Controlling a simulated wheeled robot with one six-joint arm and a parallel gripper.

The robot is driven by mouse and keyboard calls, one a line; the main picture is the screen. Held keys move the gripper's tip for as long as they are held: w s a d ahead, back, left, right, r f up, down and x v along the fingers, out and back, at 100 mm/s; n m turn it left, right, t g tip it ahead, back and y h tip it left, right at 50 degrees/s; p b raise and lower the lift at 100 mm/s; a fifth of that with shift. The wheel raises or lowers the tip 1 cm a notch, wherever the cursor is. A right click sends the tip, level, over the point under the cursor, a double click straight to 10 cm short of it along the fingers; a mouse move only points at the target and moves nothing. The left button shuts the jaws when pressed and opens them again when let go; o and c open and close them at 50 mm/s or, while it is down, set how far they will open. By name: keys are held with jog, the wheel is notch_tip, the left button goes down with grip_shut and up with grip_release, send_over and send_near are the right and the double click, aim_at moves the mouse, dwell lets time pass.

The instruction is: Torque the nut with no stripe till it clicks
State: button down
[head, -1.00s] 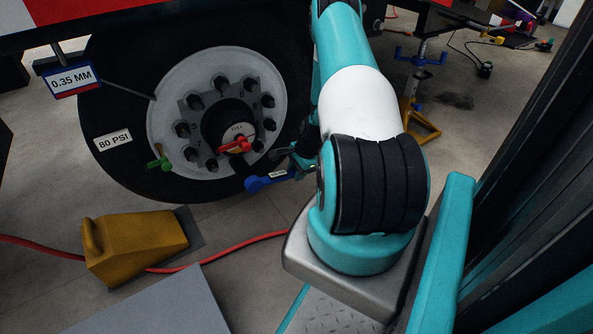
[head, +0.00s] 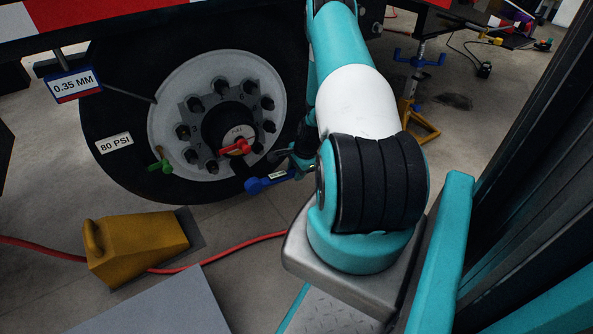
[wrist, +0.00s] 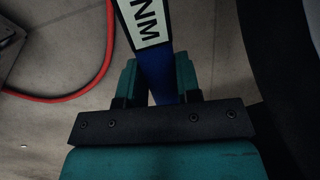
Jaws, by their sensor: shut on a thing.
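My gripper (head: 298,160) is at the lower right of the wheel and partly hidden behind my arm. It is shut on a blue torque wrench (head: 258,186). In the wrist view the wrench handle (wrist: 157,76) runs up between the fingers (wrist: 157,82), with a white label reading NM. The wheel's hub (head: 222,128) carries a ring of dark nuts (head: 251,88) with small marks beside them. The stripes are too small to tell, so I cannot pick out the nut with no stripe. I cannot tell whether the wrench is on a nut.
A red lever (head: 236,148) sits at the hub's centre and a green-handled piece (head: 160,162) at the rim's lower left. A yellow chock (head: 145,245) and a red hose (head: 225,256) lie on the floor.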

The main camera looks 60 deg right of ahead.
jog(key=shift+s+a+p, duration=0.25)
jog(key=shift+s, duration=0.25)
jog(key=shift+s+a+p, duration=0.2)
jog(key=shift+s, duration=0.25)
jog(key=shift+s+a, duration=0.15)
jog(key=shift+s, duration=0.15)
jog(key=shift+s+a+p, duration=0.15)
jog(key=shift+s+p, duration=0.15)
jog(key=shift+s, duration=0.05)
jog(key=shift+s+a, duration=0.15)
jog(key=shift+s, duration=0.15)
jog(key=shift+s+a+p, duration=0.15)
jog(key=shift+s+p, duration=0.15)
jog(key=shift+s, duration=0.05)
jog(key=shift+s+a, duration=0.15)
jog(key=shift+s, duration=0.05)
